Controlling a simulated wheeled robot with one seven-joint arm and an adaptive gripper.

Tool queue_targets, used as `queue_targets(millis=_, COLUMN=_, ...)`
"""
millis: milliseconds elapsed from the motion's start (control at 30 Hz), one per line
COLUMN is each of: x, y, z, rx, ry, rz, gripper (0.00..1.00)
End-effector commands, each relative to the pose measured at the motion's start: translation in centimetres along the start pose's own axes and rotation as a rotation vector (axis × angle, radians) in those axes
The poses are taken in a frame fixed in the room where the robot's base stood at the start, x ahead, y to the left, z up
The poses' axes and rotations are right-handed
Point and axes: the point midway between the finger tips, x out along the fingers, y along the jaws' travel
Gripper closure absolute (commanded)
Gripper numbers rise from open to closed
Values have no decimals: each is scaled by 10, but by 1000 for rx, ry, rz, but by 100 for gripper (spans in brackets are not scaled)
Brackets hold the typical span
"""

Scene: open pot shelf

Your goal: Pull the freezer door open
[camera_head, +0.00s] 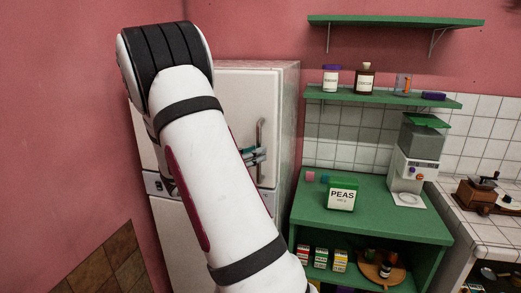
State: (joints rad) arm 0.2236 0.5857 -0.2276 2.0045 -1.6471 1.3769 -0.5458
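A white fridge (245,90) stands against the pink wall, partly hidden behind my arm. Its upper door, the freezer door (250,100), looks closed. A vertical metal handle (261,130) is near this door's right edge. My gripper (257,155) shows only in part past the right side of my arm, with small grey and teal finger parts at the lower part of the handle. From this view I cannot tell whether the fingers touch the handle or are closed around it. The lower door (180,240) is mostly covered by my arm.
A green open shelf unit (385,215) with a PEAS box (341,193) on top stands close to the fridge's right side. A dispenser (416,160) is farther right. Wall shelves (385,97) with jars hang above. A pink wall closes off the left.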

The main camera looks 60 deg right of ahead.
Motion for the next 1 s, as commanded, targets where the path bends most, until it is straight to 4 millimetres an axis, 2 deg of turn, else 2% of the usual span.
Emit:
queue_targets(millis=200, x=20, y=0, z=0, rx=0, ry=0, rz=-1, gripper=67)
queue_targets(millis=533, x=23, y=0, z=0, rx=1, ry=0, rz=0, gripper=67)
queue_targets(millis=567, x=23, y=0, z=0, rx=1, ry=0, rz=0, gripper=72)
queue_targets(millis=700, x=23, y=0, z=0, rx=0, ry=0, rz=0, gripper=100)
queue_targets(millis=1000, x=21, y=0, z=0, rx=1, ry=0, rz=-5, gripper=100)
